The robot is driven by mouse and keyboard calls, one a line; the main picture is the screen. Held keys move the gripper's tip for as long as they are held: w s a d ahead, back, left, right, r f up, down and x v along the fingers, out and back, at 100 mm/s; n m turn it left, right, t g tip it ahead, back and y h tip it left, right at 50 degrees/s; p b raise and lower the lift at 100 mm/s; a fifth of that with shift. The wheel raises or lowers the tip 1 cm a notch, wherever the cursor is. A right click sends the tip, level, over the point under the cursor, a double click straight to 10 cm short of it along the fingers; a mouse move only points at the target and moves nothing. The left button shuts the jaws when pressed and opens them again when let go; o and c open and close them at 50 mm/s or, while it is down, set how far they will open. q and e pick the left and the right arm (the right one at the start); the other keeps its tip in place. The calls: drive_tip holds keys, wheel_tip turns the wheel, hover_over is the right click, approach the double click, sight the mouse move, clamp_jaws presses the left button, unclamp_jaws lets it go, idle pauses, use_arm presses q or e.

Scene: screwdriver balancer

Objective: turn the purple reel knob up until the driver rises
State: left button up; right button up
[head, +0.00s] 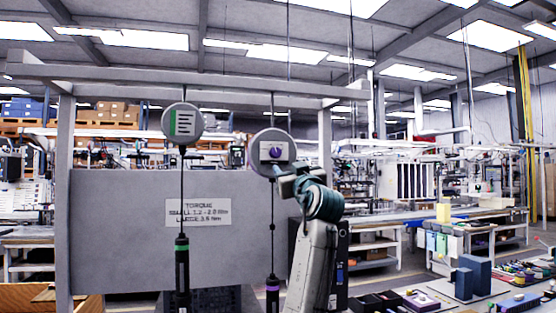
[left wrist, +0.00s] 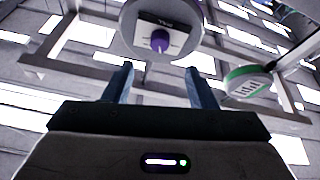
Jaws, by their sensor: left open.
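The purple reel knob (head: 276,153) sits on the pale face plate of the right-hand round grey reel (head: 259,140), which hangs from an overhead beam. In the left wrist view the purple knob (left wrist: 160,41) shows with a pale pointer mark. My left gripper (head: 279,172) is just below and in front of that reel. In the left wrist view its two blue-grey fingers (left wrist: 160,70) are spread and empty, with the knob beyond their tips, between them and apart from both. The purple-banded driver (head: 272,287) hangs upright on the reel's cable, beside my arm.
A second reel with a green label (head: 183,122) hangs to the left, also in the left wrist view (left wrist: 248,82). Its green-banded driver (head: 182,268) hangs below. A grey panel with a torque sign (head: 198,212) stands behind. Benches with bins and tools (head: 480,282) are at right.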

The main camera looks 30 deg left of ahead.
sight(277, 154)
use_arm(q)
drive_tip(key=p+x, duration=0.1)
drive_tip(key=x, duration=0.2)
drive_tip(key=p+x, duration=0.2)
drive_tip(key=x, duration=0.1)
drive_tip(key=p+x, duration=0.1)
drive_tip(key=x, duration=0.3)
drive_tip(key=shift+s+r, duration=0.1)
drive_tip(key=shift+r, duration=0.2)
drive_tip(key=shift+w+a, duration=0.3)
drive_tip(key=c, duration=1)
drive_tip(key=shift+o, duration=0.2)
